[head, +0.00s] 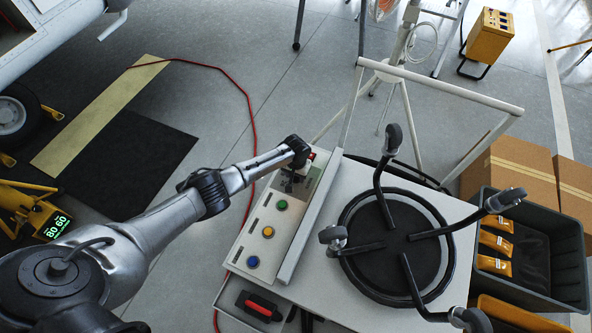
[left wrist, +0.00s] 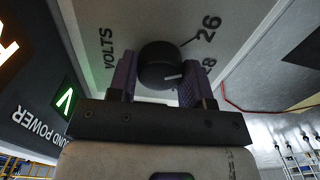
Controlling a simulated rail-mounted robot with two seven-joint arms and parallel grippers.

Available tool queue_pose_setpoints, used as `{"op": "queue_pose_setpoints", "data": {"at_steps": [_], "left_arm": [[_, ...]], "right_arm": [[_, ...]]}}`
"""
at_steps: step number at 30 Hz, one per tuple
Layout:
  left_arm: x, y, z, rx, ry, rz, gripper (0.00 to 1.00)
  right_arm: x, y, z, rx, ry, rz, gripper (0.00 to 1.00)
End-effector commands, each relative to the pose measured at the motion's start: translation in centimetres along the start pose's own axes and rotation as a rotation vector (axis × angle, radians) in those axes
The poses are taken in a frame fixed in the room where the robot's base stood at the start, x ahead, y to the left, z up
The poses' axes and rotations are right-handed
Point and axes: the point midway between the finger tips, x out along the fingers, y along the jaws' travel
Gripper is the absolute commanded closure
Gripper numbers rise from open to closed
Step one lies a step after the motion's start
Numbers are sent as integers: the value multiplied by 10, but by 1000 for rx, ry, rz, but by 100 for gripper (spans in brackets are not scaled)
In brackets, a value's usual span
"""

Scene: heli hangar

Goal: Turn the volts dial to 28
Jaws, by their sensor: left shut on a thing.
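The volts dial (left wrist: 160,65) is a round black knob with a white pointer mark, on a pale panel lettered VOLTS in the left wrist view. My left gripper (left wrist: 160,80) is shut on it, one purple-grey finger on each side. The pointer faces right, towards the partly covered 28 label (left wrist: 208,63) and below the tick of the 26 label (left wrist: 208,28). I cannot tell whether it is exactly on 28. In the head view my left gripper (head: 290,178) is at the far end of the panel (head: 251,231) and hides the dial. My right gripper is out of view.
An upturned black stool (head: 392,250) lies on the white cart to the right. A grey bin (head: 535,285) stands beyond. A red cable (head: 249,110) crosses the floor.

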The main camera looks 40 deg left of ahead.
Motion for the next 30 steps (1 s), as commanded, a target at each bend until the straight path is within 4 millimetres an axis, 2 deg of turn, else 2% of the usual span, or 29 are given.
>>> {"op": "queue_pose_setpoints", "data": {"at_steps": [3,15,30], "left_arm": [[-1,1,0,101,-1,2,78],[0,0,0,380,0,1,78],[1,0,0,496,1,0,78]], "right_arm": [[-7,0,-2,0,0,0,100],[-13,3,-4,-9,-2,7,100],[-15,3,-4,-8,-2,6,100]]}}
